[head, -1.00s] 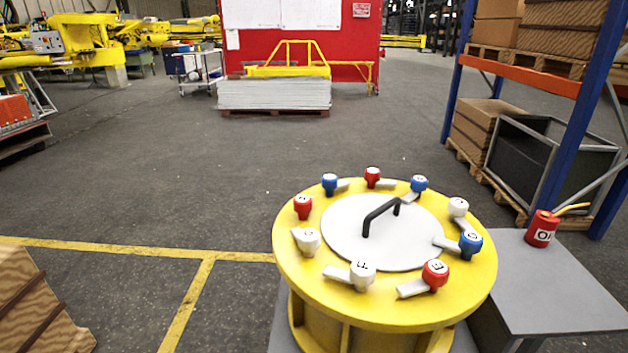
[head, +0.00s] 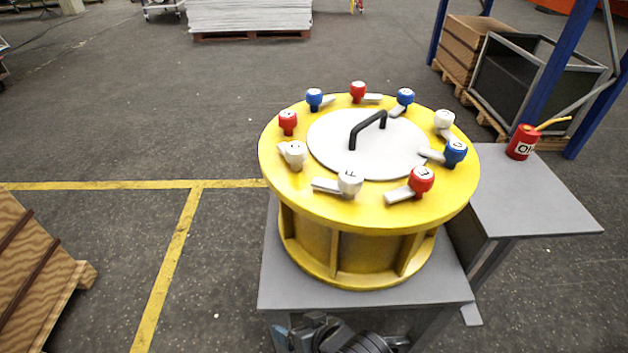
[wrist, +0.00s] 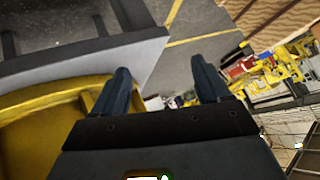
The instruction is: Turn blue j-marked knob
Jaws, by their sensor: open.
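Three blue knobs with pale levers sit on the round yellow drum top (head: 270,165) in the head view: one at back left (head: 314,98), one at back right (head: 404,97) and one at right (head: 455,152). Their marks are too small to read surely, so I cannot tell which bears the J. My gripper (wrist: 163,82) is open and empty in the wrist view, its two dark fingers apart, beside the yellow drum and grey stand. In the head view part of my arm shows at the bottom edge, below the drum; the fingertips cannot be made out there.
Red and white knobs share the drum's rim around a pale lid (head: 330,150) with a black handle (head: 367,128). A grey side table (head: 530,200) at right bears a red oil can (head: 522,142). A wooden crate (head: 30,270) stands at left.

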